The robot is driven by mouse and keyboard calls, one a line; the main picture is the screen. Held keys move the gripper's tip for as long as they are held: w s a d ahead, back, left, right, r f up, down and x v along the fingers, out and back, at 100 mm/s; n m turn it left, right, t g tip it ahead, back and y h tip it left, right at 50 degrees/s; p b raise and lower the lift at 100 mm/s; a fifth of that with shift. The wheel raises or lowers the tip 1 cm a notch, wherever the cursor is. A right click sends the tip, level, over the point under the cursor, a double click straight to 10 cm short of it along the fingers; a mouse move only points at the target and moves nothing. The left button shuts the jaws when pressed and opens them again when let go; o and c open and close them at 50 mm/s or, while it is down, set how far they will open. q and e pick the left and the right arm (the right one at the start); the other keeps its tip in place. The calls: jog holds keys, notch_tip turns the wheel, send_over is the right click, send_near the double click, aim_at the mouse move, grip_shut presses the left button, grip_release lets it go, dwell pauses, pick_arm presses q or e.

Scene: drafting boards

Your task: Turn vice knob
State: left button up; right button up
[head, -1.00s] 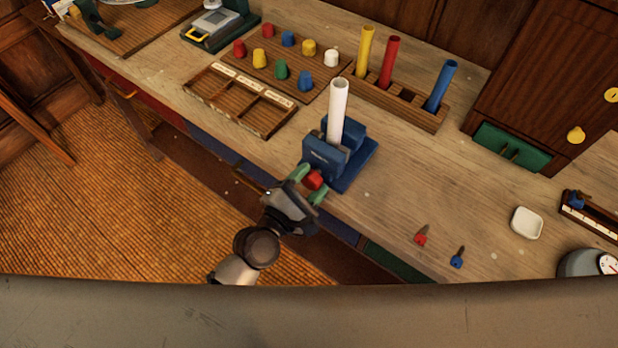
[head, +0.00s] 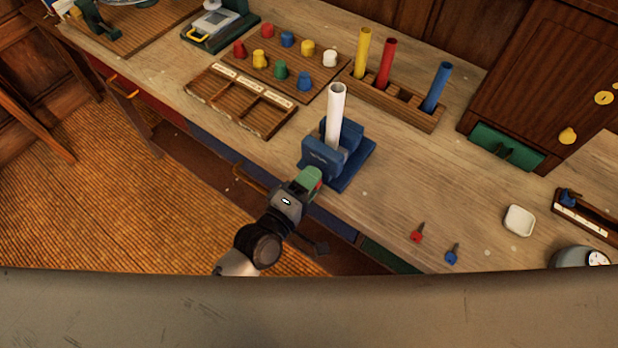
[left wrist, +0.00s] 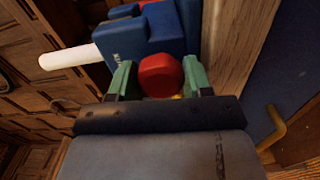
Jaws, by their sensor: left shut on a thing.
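The blue vice (head: 338,158) stands at the front edge of the bench, and it also shows at the top of the left wrist view (left wrist: 150,40). A white tube (head: 336,112) stands upright between its jaws. The red vice knob (left wrist: 160,75) is on the vice's near side; in the head view it is mostly hidden behind the gripper. My left gripper (head: 308,180) has green fingers, one on each side of the knob, and is shut on it. In the head view the gripper is rolled so that one finger covers the other. My right gripper is not in view.
A rack (head: 415,108) with yellow, red and blue tubes stands behind the vice. A board of coloured knobs (head: 270,74) and a divided tray (head: 215,112) lie to the left. Red (head: 416,233) and blue (head: 452,255) keys and a white dish (head: 519,221) lie to the right.

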pick_arm(q)
jog(key=m+p, duration=0.1)
jog(key=m, duration=0.3)
jog(key=shift+m, duration=0.3)
jog(key=m+p, duration=0.1)
jog(key=m, duration=0.2)
jog(key=shift+f+m, duration=0.1)
jog(key=shift+m, duration=0.3)
jog(key=m+p, duration=0.1)
jog(key=m, duration=0.3)
jog(key=shift+f, duration=0.1)
jog(key=m, duration=0.4)
jog(key=shift+a+p, duration=0.1)
jog(key=shift+p, duration=0.3)
jog(key=m, duration=0.3)
jog(key=shift+w+m, duration=0.1)
jog(key=shift+m, duration=0.3)
jog(key=m, duration=0.3)
jog(key=shift+a, duration=0.1)
jog(key=m, duration=0.4)
jog(key=shift+m+b, duration=0.35)
jog(key=shift+m, duration=1.35)
